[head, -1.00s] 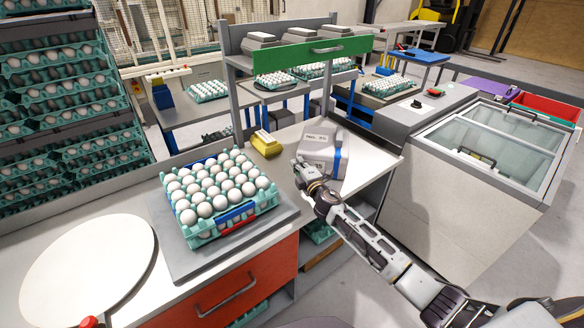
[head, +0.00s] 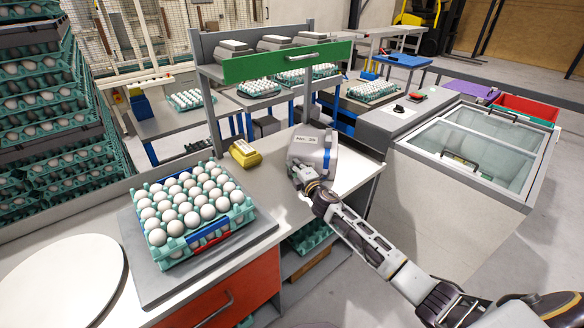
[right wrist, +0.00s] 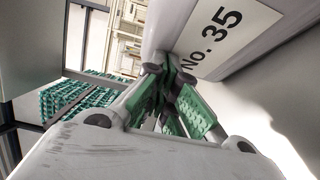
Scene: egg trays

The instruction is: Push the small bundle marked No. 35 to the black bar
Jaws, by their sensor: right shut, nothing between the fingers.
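The small bundle marked No. 35 (head: 314,153) is a grey block with a white label and a blue band. It sits on the light counter, right of the yellow block. In the right wrist view its pale side and the No. 35 label (right wrist: 222,40) fill the top. My right gripper (head: 295,174) is shut and empty at the bundle's near left side. In the right wrist view its green-padded fingers (right wrist: 172,68) meet at the bundle's lower edge, seemingly touching it. I cannot make out a black bar. My left gripper is not in view.
A teal tray of eggs (head: 247,212) stands on a grey plate to the left. A yellow block (head: 244,153) lies between tray and bundle. A green-fronted shelf (head: 285,63) rises behind. The counter's right edge is near the bundle, with a glass-topped chest (head: 480,150) beyond.

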